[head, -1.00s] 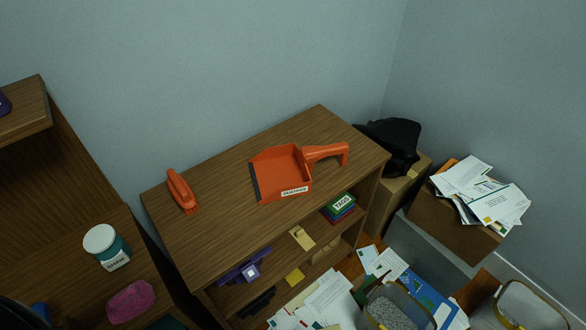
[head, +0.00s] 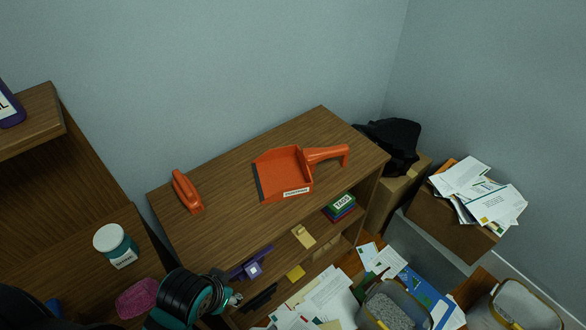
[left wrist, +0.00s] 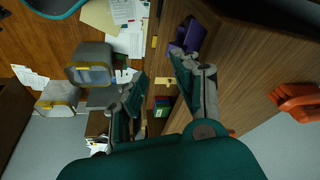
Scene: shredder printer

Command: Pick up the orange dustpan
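The orange dustpan (head: 286,175) lies on top of the wooden shelf unit (head: 225,220), its pan at the left and its handle pointing right. A white label is on its front edge. My left gripper (head: 229,296) is in front of the shelf unit, low in the head view, apart from the dustpan. In the left wrist view its two fingers (left wrist: 160,66) are spread with nothing held between them. My right gripper is not in view.
An orange brush (head: 187,191) lies left of the dustpan, and an orange object shows in the left wrist view (left wrist: 298,99). A white-lidded jar (head: 116,246) and pink cloth (head: 137,298) are on the left shelf. Bins (head: 393,306) and papers are below right.

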